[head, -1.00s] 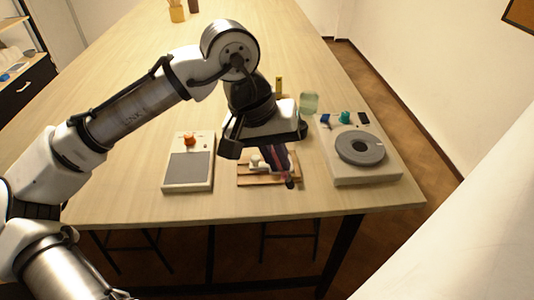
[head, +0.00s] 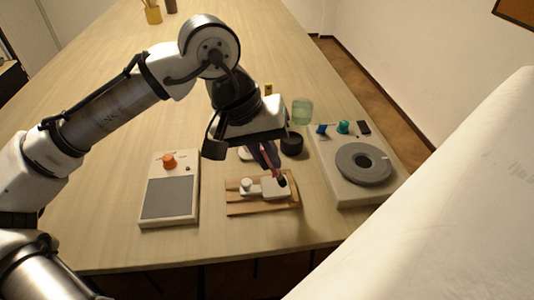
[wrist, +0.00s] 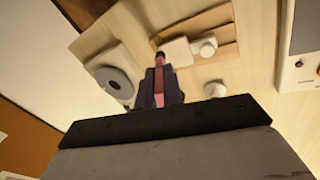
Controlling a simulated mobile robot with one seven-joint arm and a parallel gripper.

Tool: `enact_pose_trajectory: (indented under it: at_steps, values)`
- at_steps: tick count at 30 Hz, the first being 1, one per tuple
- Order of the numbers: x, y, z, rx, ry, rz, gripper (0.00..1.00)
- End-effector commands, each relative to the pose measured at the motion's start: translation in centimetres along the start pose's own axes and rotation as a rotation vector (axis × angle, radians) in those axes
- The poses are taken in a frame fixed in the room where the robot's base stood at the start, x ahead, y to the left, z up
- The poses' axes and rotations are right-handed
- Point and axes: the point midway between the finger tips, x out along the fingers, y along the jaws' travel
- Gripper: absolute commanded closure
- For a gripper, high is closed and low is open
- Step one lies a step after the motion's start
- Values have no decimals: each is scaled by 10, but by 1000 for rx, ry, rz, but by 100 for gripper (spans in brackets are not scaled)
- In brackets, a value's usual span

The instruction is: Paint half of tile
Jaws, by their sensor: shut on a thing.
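A white tile (head: 271,189) lies on a wooden board (head: 240,209) near the table's front edge. A white knob (head: 246,185) sits at the tile's left end on the same board. My gripper (head: 265,154) is above and behind the board, shut on a slim brush (head: 276,171) with a pinkish handle and dark tip. The dark tip is at the tile's right end; I cannot tell if it touches. In the wrist view the brush (wrist: 159,80) points up the picture, its tip beside the left end of the tile (wrist: 177,52).
A white device with a grey round plate (head: 362,164) stands to the right. A flat white device with an orange knob (head: 169,160) stands to the left. Behind are a black round container (head: 292,145) and a greenish glass jar (head: 302,112).

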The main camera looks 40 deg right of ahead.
Motion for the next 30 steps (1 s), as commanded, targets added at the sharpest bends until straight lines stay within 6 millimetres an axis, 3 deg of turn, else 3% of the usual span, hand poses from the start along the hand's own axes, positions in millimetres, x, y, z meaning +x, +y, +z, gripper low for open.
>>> enact_pose_trajectory:
  at_steps: [4, 30]
  values:
    - [15, -6, 1, -1, 1, -3, 100]
    - [26, -9, 3, 0, 0, -1, 100]
